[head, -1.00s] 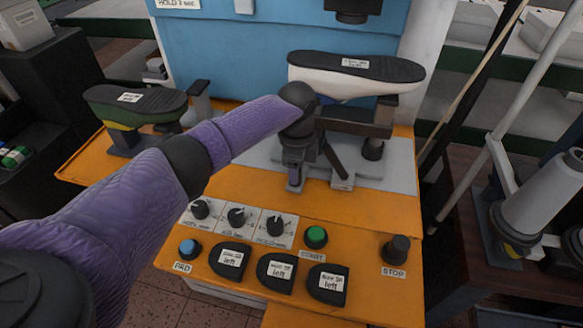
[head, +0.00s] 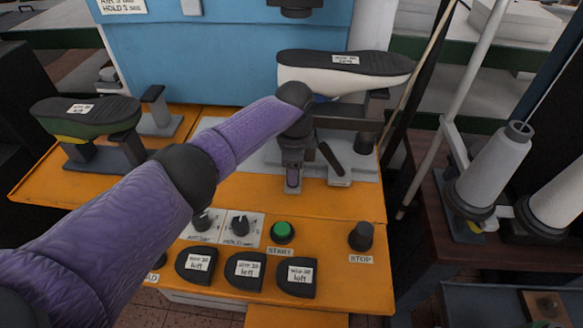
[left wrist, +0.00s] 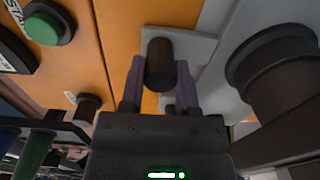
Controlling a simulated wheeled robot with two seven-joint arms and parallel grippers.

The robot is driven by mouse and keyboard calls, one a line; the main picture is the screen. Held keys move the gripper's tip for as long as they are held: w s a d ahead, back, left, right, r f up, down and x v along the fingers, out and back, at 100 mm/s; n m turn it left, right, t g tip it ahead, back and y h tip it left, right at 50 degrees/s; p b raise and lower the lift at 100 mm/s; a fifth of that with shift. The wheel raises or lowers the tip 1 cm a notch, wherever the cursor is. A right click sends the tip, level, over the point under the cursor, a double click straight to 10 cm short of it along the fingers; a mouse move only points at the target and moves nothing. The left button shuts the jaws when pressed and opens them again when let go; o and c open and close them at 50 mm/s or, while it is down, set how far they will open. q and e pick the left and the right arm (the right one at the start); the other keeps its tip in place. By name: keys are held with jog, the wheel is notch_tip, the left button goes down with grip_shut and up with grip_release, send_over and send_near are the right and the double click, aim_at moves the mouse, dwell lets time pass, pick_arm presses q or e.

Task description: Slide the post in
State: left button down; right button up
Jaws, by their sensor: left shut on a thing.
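In the left wrist view, the dark round knob of the post (left wrist: 160,62) stands between the two purple fingers of my left gripper (left wrist: 160,88), which is shut on it. The post is over a grey plate (left wrist: 195,45) on the orange bench. In the head view my left gripper (head: 292,178) points down at the front of the grey plate, and my wrist hides the post. Above and behind it, a white shoe (head: 325,82) rests sole up on the machine. How deep the post sits cannot be told. My right gripper is not in view.
A dark lever (head: 331,158) stands just right of my left gripper. A green shoe (head: 75,122) sits on a stand at the left. The green START button (head: 282,232), STOP knob (head: 361,235) and black left pads (head: 245,271) line the front. White cones (head: 493,165) stand at the right.

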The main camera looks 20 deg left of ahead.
pick_arm(q)
jog(key=c, duration=0.6)
grip_release()
jog(key=shift+d, duration=0.25)
jog(key=shift+o, duration=1.3)
jog(key=shift+w, duration=0.1)
notch_tip(320, 180, up, 10)
jog(key=p, duration=0.3)
jog(key=shift+f, duration=0.15)
